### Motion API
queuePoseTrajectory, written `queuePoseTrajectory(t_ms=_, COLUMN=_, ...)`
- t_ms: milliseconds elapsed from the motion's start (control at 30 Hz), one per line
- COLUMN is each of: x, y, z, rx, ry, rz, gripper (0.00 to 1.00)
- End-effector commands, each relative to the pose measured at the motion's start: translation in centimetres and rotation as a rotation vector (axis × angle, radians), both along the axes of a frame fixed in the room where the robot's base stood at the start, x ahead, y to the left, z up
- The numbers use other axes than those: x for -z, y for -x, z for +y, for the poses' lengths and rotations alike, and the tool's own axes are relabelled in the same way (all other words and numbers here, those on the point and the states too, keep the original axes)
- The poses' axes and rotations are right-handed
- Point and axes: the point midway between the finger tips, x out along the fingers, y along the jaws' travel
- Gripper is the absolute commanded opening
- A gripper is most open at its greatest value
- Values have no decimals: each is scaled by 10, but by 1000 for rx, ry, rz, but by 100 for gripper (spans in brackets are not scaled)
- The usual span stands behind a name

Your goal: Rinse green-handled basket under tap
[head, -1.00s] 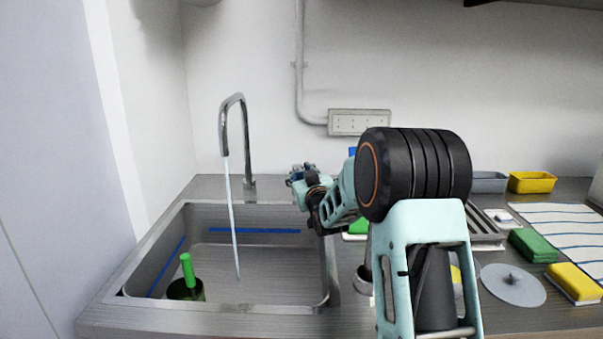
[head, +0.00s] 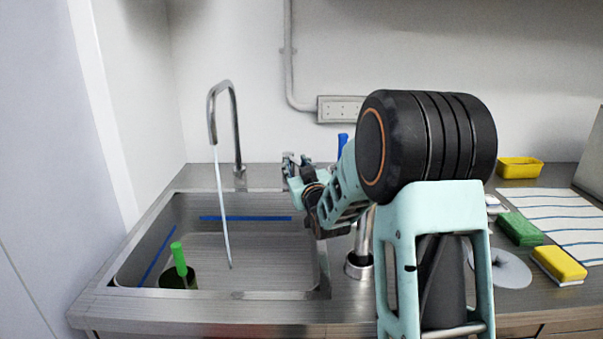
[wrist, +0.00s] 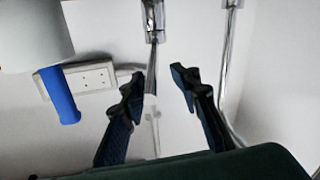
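The green-handled basket (head: 179,277) stands in the front left corner of the sink (head: 270,245), a dark cup shape with its bright green handle (head: 178,258) pointing up. The tap (head: 236,125) is at the back of the sink and a stream of water (head: 222,205) falls from it into the basin, to the right of the basket and apart from it. My gripper (head: 293,166) is raised at the right back of the sink, away from the basket. In the wrist view its two fingers (wrist: 158,85) are spread with nothing held between them.
A yellow container (head: 519,167), green sponge (head: 521,229), yellow sponge (head: 559,264), grey disc (head: 503,268) and striped cloth (head: 560,218) are on the right counter. A metal cylinder (head: 360,266) stands beside the sink. A blue handle (wrist: 62,97) shows left of my fingers. The basin's middle is clear.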

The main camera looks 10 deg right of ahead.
Motion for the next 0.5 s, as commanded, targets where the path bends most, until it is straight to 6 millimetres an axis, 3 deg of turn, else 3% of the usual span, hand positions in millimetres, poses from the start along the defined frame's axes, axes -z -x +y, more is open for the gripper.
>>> queuePoseTrajectory(t_ms=233, x=-1, y=41, z=-3, rx=2, ry=0, rz=-2, gripper=28)
queuePoseTrajectory(t_ms=500, x=-2, y=59, z=-3, rx=1, ry=1, rz=-4, gripper=28)
